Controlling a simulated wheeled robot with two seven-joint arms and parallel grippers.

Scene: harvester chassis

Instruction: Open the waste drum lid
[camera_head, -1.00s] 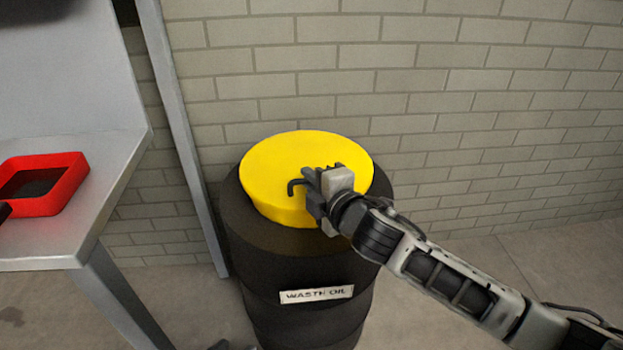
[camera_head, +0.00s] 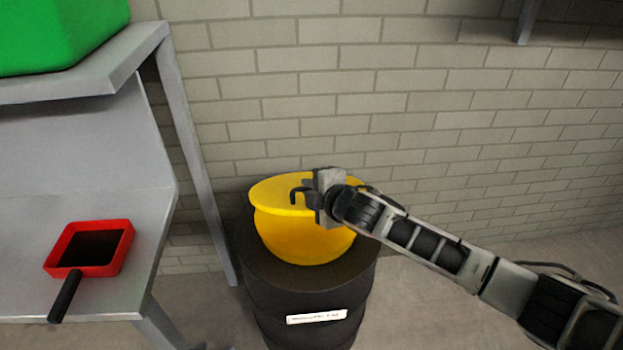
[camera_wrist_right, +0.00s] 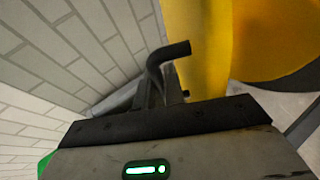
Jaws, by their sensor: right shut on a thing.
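The black waste drum (camera_head: 300,295) stands on the floor by the brick wall, with a white label on its front. Its yellow lid (camera_head: 275,190) is tilted, with its near side raised, and more yellow surface shows below its rim. My right gripper (camera_head: 310,197) is at the near side of the lid, shut on the dark bent handle (camera_head: 296,195). The right wrist view shows the handle (camera_wrist_right: 168,52) close in front of the gripper beside the yellow lid (camera_wrist_right: 207,50). The jaws hide part of the handle. My left gripper is not in view.
A grey metal table (camera_head: 130,275) stands to the left of the drum. A red square pan (camera_head: 115,262) with a dark handle lies on it. A green bin (camera_head: 60,35) is on the upper shelf. The brick wall (camera_head: 450,90) is close behind the drum.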

